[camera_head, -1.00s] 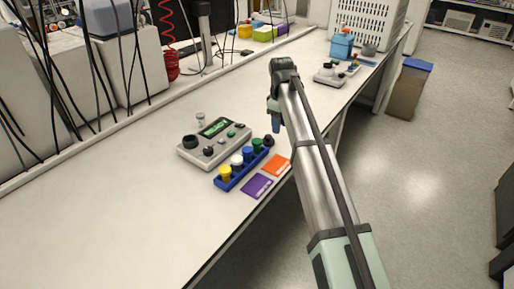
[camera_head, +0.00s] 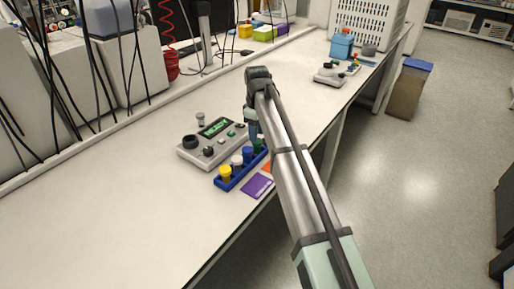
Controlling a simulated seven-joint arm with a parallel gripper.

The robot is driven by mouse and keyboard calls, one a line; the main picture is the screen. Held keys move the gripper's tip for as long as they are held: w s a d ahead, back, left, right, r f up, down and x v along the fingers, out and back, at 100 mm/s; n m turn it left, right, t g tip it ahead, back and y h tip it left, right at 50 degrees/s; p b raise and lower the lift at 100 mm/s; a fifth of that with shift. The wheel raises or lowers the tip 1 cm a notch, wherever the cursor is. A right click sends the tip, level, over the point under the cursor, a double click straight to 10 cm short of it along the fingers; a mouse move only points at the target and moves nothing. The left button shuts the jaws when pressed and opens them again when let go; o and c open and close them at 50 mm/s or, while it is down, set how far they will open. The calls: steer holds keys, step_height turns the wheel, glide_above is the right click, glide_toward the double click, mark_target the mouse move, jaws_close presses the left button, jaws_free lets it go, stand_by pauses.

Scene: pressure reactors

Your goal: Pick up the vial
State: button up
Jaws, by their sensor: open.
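A blue rack (camera_head: 225,186) on the bench holds a row of capped vials. The yellow-capped vial (camera_head: 226,172), white-capped vial (camera_head: 237,160) and blue-capped vial (camera_head: 247,154) show clearly. The green-capped vial (camera_head: 259,146) is partly hidden by my arm, as is the rack's right end. A small greyish, clear vial-like piece (camera_head: 200,118) stands alone behind the grey device. My gripper (camera_head: 253,137) points down over the right part of the rack, close to the blue and green caps. It is open; contact with a cap cannot be made out.
The grey device (camera_head: 207,150) with a green screen and knobs sits left of the rack. A purple card (camera_head: 257,186) and a partly hidden orange card (camera_head: 267,167) lie in front. The bench (camera_head: 110,215) is clear at left. A second device (camera_head: 332,75) stands farther back.

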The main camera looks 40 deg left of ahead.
steer(key=shift+f, duration=2.85)
steer(key=shift+w, duration=0.1)
steer(key=c, duration=0.7)
step_height(320, 180, up, 9)
steer(key=shift+a+f, duration=0.1)
steer(key=shift+a+r, duration=0.1)
steer(key=shift+r, duration=0.2)
steer(key=shift+s+a+r, duration=0.4)
steer(key=shift+s+a, duration=1.9)
steer(key=shift+a, duration=1.05)
steer(key=shift+s+a+r, duration=0.35)
steer(key=shift+s+a, duration=1.9)
steer(key=shift+a, duration=1.1)
steer(key=shift+s+a+r, duration=0.4)
steer(key=shift+s+a, duration=1.9)
steer(key=shift+a, duration=1.05)
